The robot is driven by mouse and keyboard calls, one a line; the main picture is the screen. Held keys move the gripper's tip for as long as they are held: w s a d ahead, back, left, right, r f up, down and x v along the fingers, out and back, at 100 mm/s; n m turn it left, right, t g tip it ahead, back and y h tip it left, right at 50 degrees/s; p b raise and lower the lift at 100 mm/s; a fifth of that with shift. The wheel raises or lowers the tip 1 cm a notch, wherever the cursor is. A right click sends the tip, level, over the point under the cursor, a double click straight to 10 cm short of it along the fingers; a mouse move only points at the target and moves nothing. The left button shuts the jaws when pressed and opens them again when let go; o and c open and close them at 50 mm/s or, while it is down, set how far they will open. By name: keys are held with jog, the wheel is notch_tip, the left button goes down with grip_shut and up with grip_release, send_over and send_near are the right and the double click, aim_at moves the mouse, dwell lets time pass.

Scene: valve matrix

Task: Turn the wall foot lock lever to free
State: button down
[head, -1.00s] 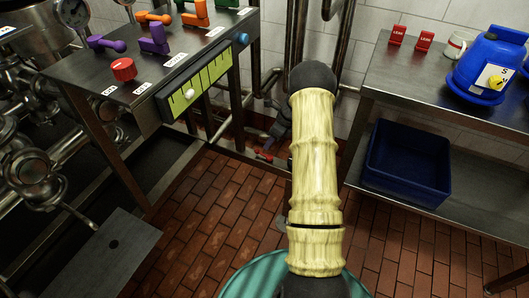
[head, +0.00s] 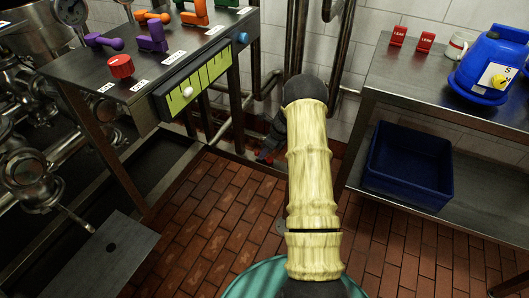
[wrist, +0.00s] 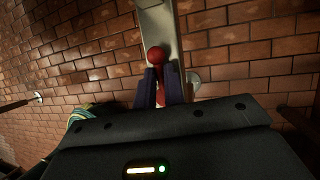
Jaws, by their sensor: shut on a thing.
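In the wrist view the red lever (wrist: 161,92) with a round red knob at its end stands between the two dark blue fingers of my gripper (wrist: 160,88). The fingers are shut on the lever just below the knob. In the head view my gripper (head: 270,152) is small and low near the wall foot, partly hidden behind my yellow-sleeved arm. Only a trace of red shows there. The lever's pivot and any markings are hidden or too small to read.
A steel bench with coloured valve handles and a red knob (head: 120,66) stands at left. A steel shelf table at right bears a blue canister (head: 490,65), with a dark blue crate (head: 408,165) below. Vertical pipes (head: 296,40) run along the wall. The brick floor (head: 215,215) between is clear.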

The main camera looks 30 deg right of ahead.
jog(key=shift+r+n+p, duration=0.1)
jog(key=shift+n+p, duration=0.4)
jog(key=shift+p, duration=0.05)
jog(key=shift+s+a+n+g+p, duration=0.15)
jog(key=shift+a+n+g+p, duration=0.1)
jog(key=shift+n+g+p, duration=0.5)
jog(key=n, duration=0.1)
jog(key=n+g+p, duration=0.1)
jog(key=n, duration=0.1)
jog(key=n+p, duration=0.1)
jog(key=shift+s+a+n+g, duration=0.3)
jog(key=shift+s+n+g, duration=0.05)
jog(key=n, duration=0.1)
jog(key=n+g, duration=0.1)
jog(key=n, duration=0.1)
jog(key=shift+s+a+n, duration=0.1)
jog(key=shift+s+n, duration=0.2)
jog(key=shift+s, duration=0.1)
jog(key=shift+s+n+g+h, duration=0.25)
jog(key=shift+n+g+h, duration=0.15)
jog(key=shift+n, duration=0.7)
jog(key=shift+s+n+g+h, duration=0.3)
jog(key=shift+n+g, duration=0.2)
jog(key=shift+n, duration=0.6)
jog(key=c, duration=1.5)
grip_release()
